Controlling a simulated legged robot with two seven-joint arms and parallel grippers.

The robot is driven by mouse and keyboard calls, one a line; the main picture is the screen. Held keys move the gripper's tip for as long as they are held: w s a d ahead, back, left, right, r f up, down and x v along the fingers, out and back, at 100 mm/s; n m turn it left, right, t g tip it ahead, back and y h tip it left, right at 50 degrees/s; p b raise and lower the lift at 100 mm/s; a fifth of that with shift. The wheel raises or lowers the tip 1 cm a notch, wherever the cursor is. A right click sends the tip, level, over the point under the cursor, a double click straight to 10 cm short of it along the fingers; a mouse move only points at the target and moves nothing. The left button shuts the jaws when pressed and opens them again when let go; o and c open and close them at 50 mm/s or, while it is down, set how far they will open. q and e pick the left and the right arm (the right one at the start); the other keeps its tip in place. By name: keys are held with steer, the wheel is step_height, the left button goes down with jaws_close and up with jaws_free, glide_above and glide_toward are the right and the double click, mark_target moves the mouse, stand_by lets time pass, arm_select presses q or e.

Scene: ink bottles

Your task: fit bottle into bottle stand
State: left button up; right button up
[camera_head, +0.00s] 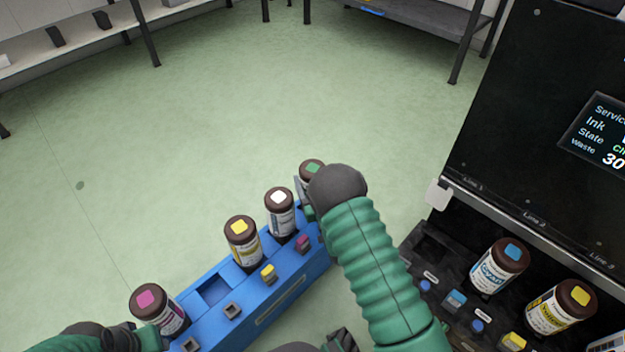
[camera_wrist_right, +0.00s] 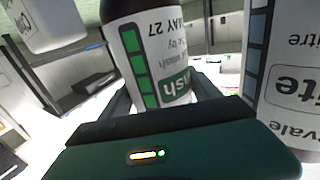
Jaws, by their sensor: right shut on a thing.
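A blue bottle stand (camera_head: 262,312) runs diagonally across the lower middle of the head view. It holds a yellow-capped bottle (camera_head: 242,241) and a white-capped bottle (camera_head: 280,212); a magenta-capped bottle (camera_head: 158,308) is at its near left end. A square slot (camera_head: 213,289) between the magenta and yellow bottles is empty. My right gripper (camera_head: 309,194) is shut on a green-capped bottle (camera_head: 313,168) at the stand's far right end. That bottle's green-marked label shows in the wrist view (camera_wrist_right: 158,60). My wrist hides its base, so I cannot tell if it is seated. My left gripper (camera_head: 145,338) is at bottom left, its fingers unclear.
A dark machine (camera_head: 545,110) with a screen stands at right. Its tray holds a blue-capped bottle (camera_head: 500,266) and a yellow-capped bottle (camera_head: 561,308). The white bottle (camera_wrist_right: 290,75) stands close beside my right gripper. Green floor beyond the stand is clear.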

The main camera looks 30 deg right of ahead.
steer(key=shift+f, duration=0.4)
steer(key=o, duration=1.8)
steer(key=shift+o, duration=1.1)
